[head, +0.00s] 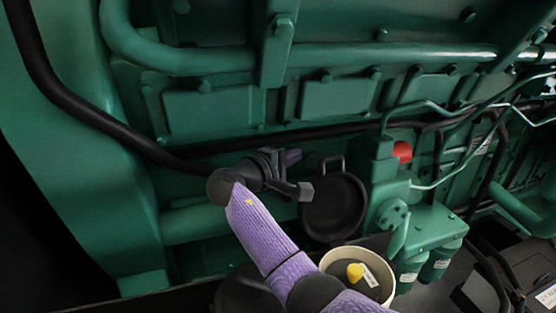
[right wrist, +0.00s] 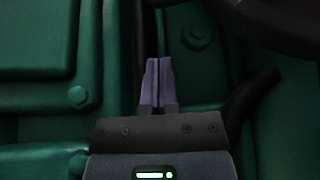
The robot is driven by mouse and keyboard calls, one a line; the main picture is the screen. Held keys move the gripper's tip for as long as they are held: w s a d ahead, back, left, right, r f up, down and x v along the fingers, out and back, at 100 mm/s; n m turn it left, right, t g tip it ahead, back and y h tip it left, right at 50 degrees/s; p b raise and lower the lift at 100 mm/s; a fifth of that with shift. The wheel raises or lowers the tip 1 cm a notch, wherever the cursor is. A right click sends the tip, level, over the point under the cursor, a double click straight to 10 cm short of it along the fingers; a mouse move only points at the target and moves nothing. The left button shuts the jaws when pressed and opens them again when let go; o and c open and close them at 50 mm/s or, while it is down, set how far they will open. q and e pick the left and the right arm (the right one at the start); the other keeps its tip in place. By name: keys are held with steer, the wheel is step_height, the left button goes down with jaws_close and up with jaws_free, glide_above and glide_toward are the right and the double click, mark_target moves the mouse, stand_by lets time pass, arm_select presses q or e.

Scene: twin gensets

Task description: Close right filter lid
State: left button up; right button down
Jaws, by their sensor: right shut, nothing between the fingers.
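The right filter lid (head: 335,212) is a black round cover with a loop handle on top. It stands tilted up, open, behind the cream round filter housing (head: 340,253). A yellow-topped part (head: 355,272) shows inside the housing. My right gripper (head: 293,157) is at the upper left of the lid, in front of the green engine side. Its purple fingers are shut and empty, and I see no clear contact with the lid. In the right wrist view the shut fingers (right wrist: 158,84) point at green panels. A dark curved edge, likely the lid, shows at upper right. My left gripper is out of view.
The green engine block (head: 210,110) fills the background, with pipes and bolted covers. A black hose (head: 95,118) runs along the left. A red part (head: 402,151) and green canisters (head: 440,262) sit right of the lid. Thin pipes and cables crowd the right side.

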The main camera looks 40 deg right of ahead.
steer(key=s+d+p, duration=0.2)
steer(key=s, duration=0.1)
steer(key=shift+s+d+r, duration=0.15)
steer(key=shift+d+r, duration=0.05)
steer(key=shift+d, duration=0.05)
stand_by(0.4)
